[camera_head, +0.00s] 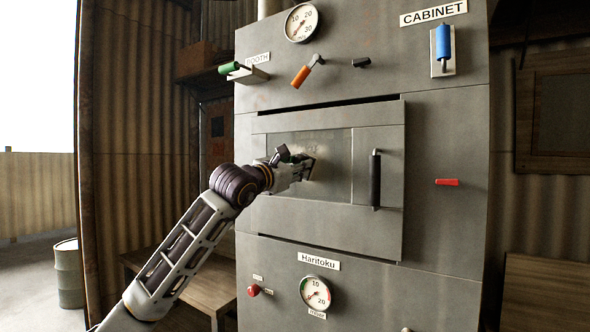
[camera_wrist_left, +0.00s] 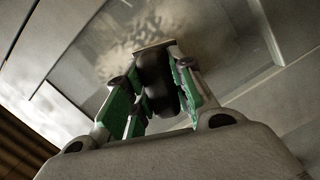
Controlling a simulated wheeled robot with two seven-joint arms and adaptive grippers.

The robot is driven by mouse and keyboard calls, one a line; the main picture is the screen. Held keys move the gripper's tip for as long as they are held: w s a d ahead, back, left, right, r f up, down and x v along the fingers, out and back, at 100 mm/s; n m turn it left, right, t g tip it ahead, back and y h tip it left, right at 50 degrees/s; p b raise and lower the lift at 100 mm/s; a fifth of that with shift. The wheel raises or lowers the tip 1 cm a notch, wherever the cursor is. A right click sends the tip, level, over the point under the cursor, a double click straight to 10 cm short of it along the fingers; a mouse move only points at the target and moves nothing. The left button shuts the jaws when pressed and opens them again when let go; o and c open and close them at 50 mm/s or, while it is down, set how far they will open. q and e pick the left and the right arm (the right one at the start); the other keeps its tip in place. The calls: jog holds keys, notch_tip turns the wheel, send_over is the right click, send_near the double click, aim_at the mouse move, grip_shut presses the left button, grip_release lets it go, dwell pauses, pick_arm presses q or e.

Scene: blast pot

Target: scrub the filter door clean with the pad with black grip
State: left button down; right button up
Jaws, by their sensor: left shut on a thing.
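The filter door (camera_head: 390,228) is a grey panel in the middle of the cabinet, with a black vertical handle (camera_head: 375,180) on its right side. A smoother, lighter panel (camera_head: 335,150) is set in its left part. My left gripper (camera_head: 298,168) is in front of this panel's left half. In the left wrist view its green-padded fingers (camera_wrist_left: 152,98) are shut on the black grip of the pad (camera_wrist_left: 155,78). The pad's thin plate is at the panel surface; whether it touches I cannot tell. A pale, blotchy smudge (camera_wrist_left: 135,38) shows beyond the pad. My right gripper is not in view.
Above the door are a gauge (camera_head: 301,22), a green-handled lever (camera_head: 230,68), an orange lever (camera_head: 301,76) and a blue handle (camera_head: 443,42). A red handle (camera_head: 447,182) is to the right. Below are a second gauge (camera_head: 315,292) and a red knob (camera_head: 254,289). A wooden bench (camera_head: 205,290) stands lower left.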

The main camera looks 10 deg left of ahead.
pick_arm(q)
jog(key=shift+s+d+f+b, duration=0.1)
jog(key=shift+s+d+b, duration=0.2)
jog(key=shift+d, duration=0.35)
jog(key=shift+s+d+b, duration=0.15)
jog(key=shift+d+b, duration=0.15)
jog(key=shift+d, duration=0.3)
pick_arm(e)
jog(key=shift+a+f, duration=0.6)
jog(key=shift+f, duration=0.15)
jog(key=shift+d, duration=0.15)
pick_arm(q)
jog(key=shift+s+d, duration=0.15)
jog(key=shift+d, duration=0.25)
jog(key=shift+s+d+b, duration=0.25)
jog(key=shift+d+b, duration=0.15)
jog(key=shift+d, duration=0.2)
jog(key=shift+s+d+b, duration=0.2)
jog(key=shift+d+b, duration=0.2)
jog(key=shift+d, duration=0.2)
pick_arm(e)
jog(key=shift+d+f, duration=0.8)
pick_arm(q)
jog(key=shift+w+a, duration=0.1)
jog(key=shift+a, duration=0.15)
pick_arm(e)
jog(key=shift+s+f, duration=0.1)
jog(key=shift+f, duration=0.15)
